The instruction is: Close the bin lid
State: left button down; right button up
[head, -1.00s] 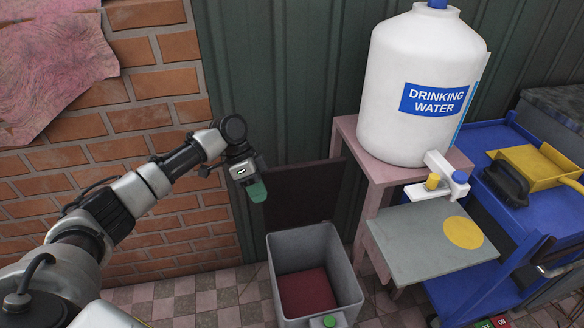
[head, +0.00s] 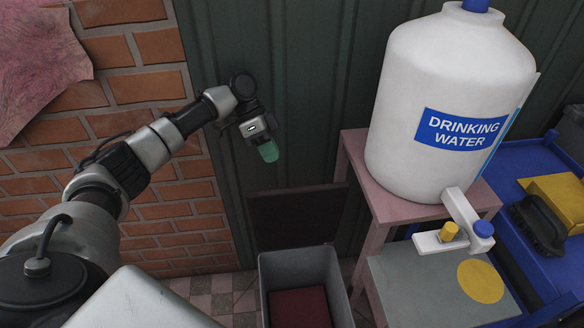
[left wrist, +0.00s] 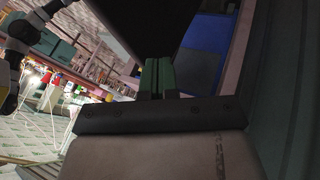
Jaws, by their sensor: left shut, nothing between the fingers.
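The bin (head: 301,262) is a grey box, open at the top, with a dark red inside. Its dark lid (head: 298,217) stands upright along the bin's back edge, close to the green wall. My left gripper (head: 268,152) is shut and empty, with green fingertips pointing down. In the head view it shows above the lid and a little to its left, apart from it. In the left wrist view the green fingers (left wrist: 158,77) are together, and a large dark panel fills the area beyond them. My right gripper is out of view.
A pink stand (head: 362,160) holding a large white water tank (head: 440,110) stands right of the bin. A grey board (head: 400,285) and a blue cart (head: 545,165) are further right. A brick wall (head: 135,93) is at the left.

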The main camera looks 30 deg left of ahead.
aim_at(286, 189)
pick_arm(q)
jog(key=x, duration=0.9)
jog(key=shift+s+d+f, duration=0.15)
jog(key=shift+s+d, duration=0.1)
jog(key=shift+s, duration=0.15)
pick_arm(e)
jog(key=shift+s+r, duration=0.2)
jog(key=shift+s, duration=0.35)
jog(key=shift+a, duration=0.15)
pick_arm(q)
jog(key=shift+p, duration=0.3)
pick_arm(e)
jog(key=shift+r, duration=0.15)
